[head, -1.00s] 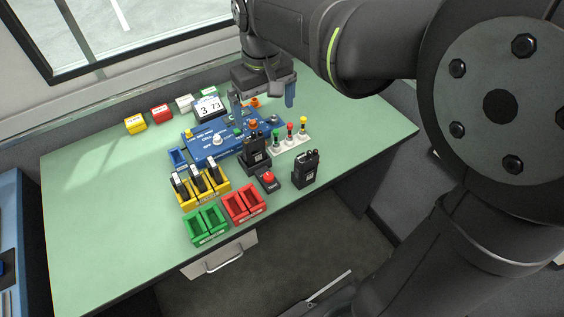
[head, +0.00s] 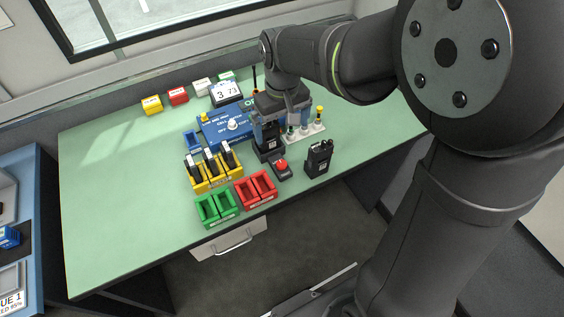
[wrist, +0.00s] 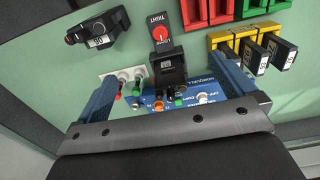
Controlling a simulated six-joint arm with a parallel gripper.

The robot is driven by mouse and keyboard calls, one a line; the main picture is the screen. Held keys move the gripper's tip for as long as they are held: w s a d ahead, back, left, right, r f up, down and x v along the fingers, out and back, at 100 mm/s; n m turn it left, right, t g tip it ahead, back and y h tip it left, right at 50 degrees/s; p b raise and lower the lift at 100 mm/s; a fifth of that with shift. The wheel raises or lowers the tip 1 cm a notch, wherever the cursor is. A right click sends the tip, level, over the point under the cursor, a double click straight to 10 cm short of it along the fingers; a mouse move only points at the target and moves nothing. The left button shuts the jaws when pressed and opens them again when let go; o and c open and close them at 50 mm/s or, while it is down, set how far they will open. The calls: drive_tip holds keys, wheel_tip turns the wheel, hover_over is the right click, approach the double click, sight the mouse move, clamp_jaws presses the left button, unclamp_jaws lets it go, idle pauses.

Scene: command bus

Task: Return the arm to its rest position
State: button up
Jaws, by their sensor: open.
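In the wrist view, my gripper (wrist: 165,72) spans the view of a black radio in a dock (wrist: 168,72), which lies between the fingers in the picture. In the head view, this docked radio (head: 268,148) is partly hidden behind a finger. My arm reaches in from the upper right.
A black radio (head: 319,158) stands alone at the right. The blue panel (head: 222,127), red-knob box (head: 281,168), yellow holders (head: 201,186), green bins (head: 216,207), red bins (head: 256,189) and a display (head: 227,92) crowd the middle. The bench's left side (head: 105,180) is clear.

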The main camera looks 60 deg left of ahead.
idle(0.4)
wheel_tip(320, 180, up, 10)
idle(0.5)
